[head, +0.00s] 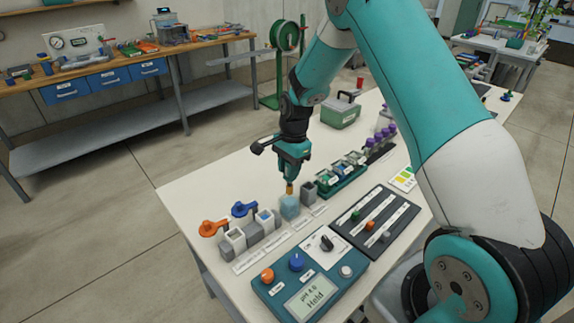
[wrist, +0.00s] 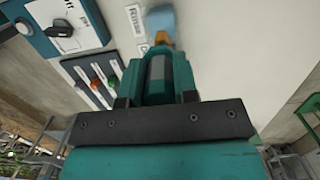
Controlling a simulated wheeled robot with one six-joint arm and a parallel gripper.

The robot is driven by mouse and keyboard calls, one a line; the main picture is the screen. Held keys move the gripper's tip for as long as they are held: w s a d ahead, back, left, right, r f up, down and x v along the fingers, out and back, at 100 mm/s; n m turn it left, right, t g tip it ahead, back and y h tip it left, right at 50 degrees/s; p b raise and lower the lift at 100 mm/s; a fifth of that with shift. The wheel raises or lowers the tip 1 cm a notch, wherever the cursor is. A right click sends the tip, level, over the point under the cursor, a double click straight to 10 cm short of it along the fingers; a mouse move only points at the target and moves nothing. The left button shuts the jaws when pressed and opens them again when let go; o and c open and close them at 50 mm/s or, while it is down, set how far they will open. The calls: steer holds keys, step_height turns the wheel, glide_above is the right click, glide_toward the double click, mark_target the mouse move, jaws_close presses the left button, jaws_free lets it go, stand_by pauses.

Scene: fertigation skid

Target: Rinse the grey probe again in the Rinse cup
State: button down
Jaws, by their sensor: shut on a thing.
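My gripper (head: 291,172) points down over the table and is shut on the grey probe, whose grey body (wrist: 156,68) shows between the fingers in the wrist view. The probe's orange-brown tip (head: 289,188) sticks out below the fingers, at the mouth of a pale blue, see-through cup (head: 290,207). A "Rinse" label (wrist: 134,18) lies beside this cup (wrist: 160,18) in the wrist view. I cannot tell how far the tip is inside the cup. Most of the probe is hidden by the fingers.
A dark grey cup (head: 308,191) is close on the right. In front are the meter box (head: 318,283), reading "pH 4.6 Held", and a black slider panel (head: 397,218).

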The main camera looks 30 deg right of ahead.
mark_target(289, 193)
steer(key=shift+f+b, duration=2.15)
steer(key=shift+f, duration=1.55)
steer(key=shift+r+p, duration=0.7)
steer(key=shift+r, duration=0.15)
steer(key=shift+f, duration=0.15)
steer(key=shift+f+b, duration=0.45)
steer(key=shift+f, duration=0.2)
steer(key=shift+r, duration=0.15)
steer(key=shift+r+p, duration=0.7)
steer(key=shift+p, duration=0.05)
steer(key=shift+f, duration=0.2)
